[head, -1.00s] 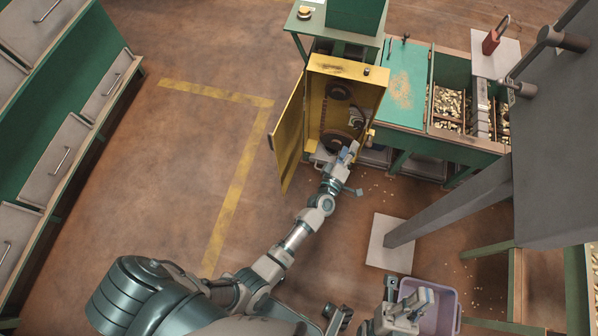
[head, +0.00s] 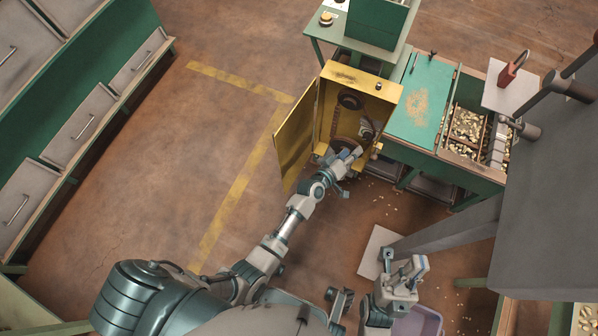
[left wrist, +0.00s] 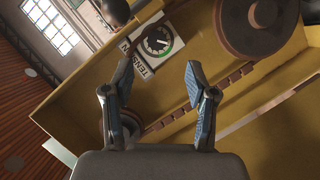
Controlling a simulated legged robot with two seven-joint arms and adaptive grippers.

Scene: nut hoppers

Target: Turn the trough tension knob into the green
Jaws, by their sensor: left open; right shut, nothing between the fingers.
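The yellow cabinet (head: 327,105) stands open, its door (head: 297,135) swung to the left. My left gripper (head: 352,158) is at its lower opening. In the left wrist view my left gripper (left wrist: 158,82) is open and empty, facing the inside. A white tension plate with a round dial (left wrist: 158,40) lies beyond the fingertips; the dial has a green sector, and its exact needle reading is too small to tell. A dark rounded part (left wrist: 116,9) is at the top edge; I cannot tell whether it is the knob. My right gripper (head: 408,272) is shut and empty, well away from the cabinet.
A large dark wheel (left wrist: 256,24) and a belt run inside the cabinet. A green bench (head: 415,110) with nut hoppers (head: 466,132) stands to the right. A lilac bin (head: 418,322) is below my right gripper. Open floor lies left of the cabinet.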

